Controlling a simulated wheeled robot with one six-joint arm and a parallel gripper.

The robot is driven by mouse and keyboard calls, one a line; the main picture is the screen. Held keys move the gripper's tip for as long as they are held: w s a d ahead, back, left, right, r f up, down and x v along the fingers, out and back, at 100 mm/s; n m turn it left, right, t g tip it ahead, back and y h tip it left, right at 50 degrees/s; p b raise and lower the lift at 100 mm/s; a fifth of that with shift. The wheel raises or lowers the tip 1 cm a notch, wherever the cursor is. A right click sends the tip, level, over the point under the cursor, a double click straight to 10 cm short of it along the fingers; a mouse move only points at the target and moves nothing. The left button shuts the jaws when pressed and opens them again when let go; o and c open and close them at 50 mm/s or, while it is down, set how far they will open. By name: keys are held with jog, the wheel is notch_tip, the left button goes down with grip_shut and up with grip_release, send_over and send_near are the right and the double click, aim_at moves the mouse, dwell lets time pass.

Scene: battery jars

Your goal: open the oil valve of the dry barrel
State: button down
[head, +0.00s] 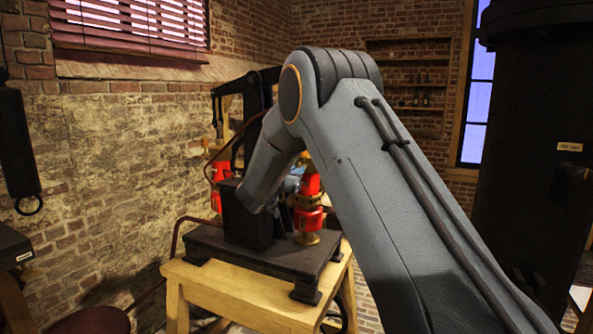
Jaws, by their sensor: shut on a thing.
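Two red barrels with brass fittings stand on a dark machine base (270,255) on a wooden table. The left red barrel (217,175) is partly hidden behind the dark block, and the right red barrel (308,190) is partly covered by my arm. I cannot tell which barrel is dry. My gripper (291,186) shows only as a small grey-blue part beside the right barrel, behind my wrist. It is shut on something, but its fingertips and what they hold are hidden. No oil valve can be made out.
The wooden table (230,292) carries the machine. A dark lever frame (250,115) rises behind. A tall black cylinder (535,150) stands at right. A black weight (17,145) hangs at far left.

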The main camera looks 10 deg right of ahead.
jog(key=shift+f+n, duration=0.2)
jog(key=shift+n, duration=0.2)
jog(key=c, duration=1.9)
grip_release()
jog(key=shift+o, duration=0.2)
jog(key=shift+r, duration=0.1)
jog(key=b+v, duration=0.3)
jog(key=v, duration=0.4)
jog(key=shift+s+a, duration=0.2)
jog(key=shift+s, duration=0.15)
